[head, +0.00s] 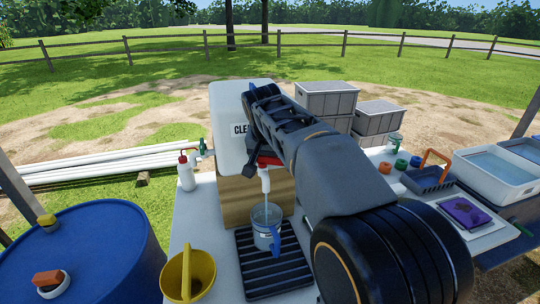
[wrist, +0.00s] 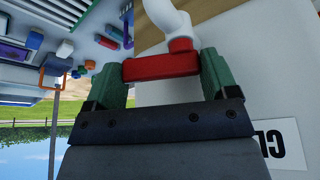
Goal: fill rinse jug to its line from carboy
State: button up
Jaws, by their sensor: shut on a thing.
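The white carboy (head: 228,112) stands on a wooden block (head: 237,200), its label partly hidden by my arm. Its tap has a white spout (head: 265,182) and a red lever (wrist: 150,68). My gripper (wrist: 163,70) is shut on the red lever, one green finger at each end of it. The rinse jug (head: 262,228), clear with a blue handle (head: 275,243), stands upright under the spout on a black slatted rack (head: 262,282). The water level and fill line in the jug are too small to tell.
A blue barrel (head: 95,255) is at far left. Grey crates (head: 326,103), a tool caddy (head: 430,178) and water basins (head: 495,172) are on the right.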

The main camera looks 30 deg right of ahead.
jog(key=shift+s+a+m+g+h, duration=0.1)
jog(key=shift+m+g+h, duration=0.1)
jog(key=shift+m, duration=0.4)
jog(key=shift+a+m+g+h, duration=0.1)
jog(key=shift+m+h, duration=0.1)
jog(key=shift+m, duration=0.4)
jog(key=o, duration=0.8)
jog(key=shift+r, duration=0.1)
jog(key=p+v, duration=0.5)
jog(key=v, duration=0.2)
jog(key=shift+s+a+r+p, duration=0.1)
jog(key=shift+a+r+p, duration=0.05)
jog(key=shift+r+p, duration=0.25)
